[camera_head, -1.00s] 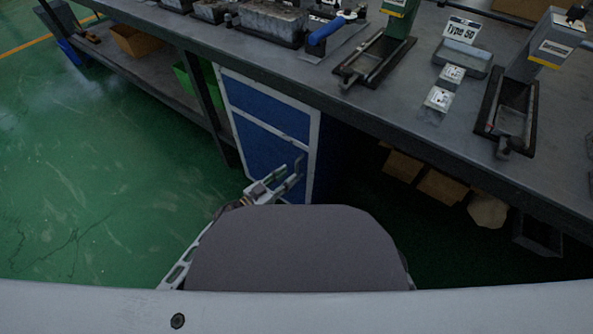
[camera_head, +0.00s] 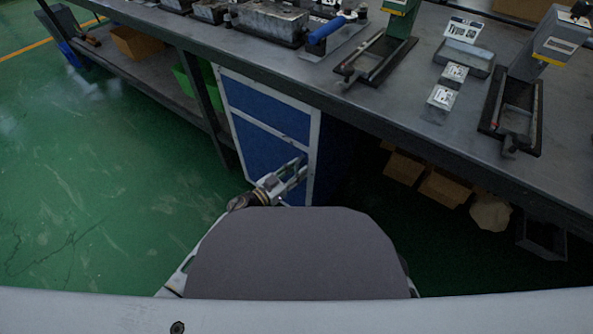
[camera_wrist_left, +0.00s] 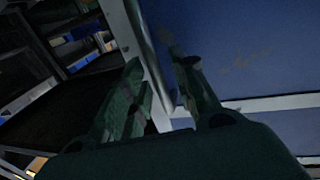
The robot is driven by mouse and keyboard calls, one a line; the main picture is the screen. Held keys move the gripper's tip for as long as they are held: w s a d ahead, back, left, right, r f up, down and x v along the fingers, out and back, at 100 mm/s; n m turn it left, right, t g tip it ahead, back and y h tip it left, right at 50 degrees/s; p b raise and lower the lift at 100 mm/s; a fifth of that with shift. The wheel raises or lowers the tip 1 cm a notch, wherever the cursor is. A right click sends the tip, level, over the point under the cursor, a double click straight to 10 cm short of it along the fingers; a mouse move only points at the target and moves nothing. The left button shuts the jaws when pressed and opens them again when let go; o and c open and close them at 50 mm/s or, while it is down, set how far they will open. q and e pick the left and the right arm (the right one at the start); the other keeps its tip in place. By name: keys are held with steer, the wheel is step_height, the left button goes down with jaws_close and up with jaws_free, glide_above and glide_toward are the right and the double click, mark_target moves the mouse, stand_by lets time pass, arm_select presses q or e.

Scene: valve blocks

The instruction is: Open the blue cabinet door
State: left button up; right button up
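The blue cabinet (camera_head: 312,125) stands under the workbench, with white-grey edges and a crossbar between an upper blue panel and a lower one. The lower blue door panel (camera_head: 256,155) appears shut. My left gripper (camera_head: 302,170) is at the right side of this panel, over the spot of the handle, which it mostly hides. In the left wrist view the fingers (camera_wrist_left: 163,88) are apart, in front of the white frame edge and the blue panel (camera_wrist_left: 250,50). My right gripper is not in view.
The dark workbench (camera_head: 420,100) runs above the cabinet, carrying valve blocks and fixtures. A bench leg (camera_head: 207,105) stands left of the cabinet. Cardboard boxes (camera_head: 443,187) lie under the bench at right. The green floor (camera_head: 110,150) is open at left.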

arm_select(q)
steer(key=c, duration=0.5)
steer(key=shift+s, duration=0.1)
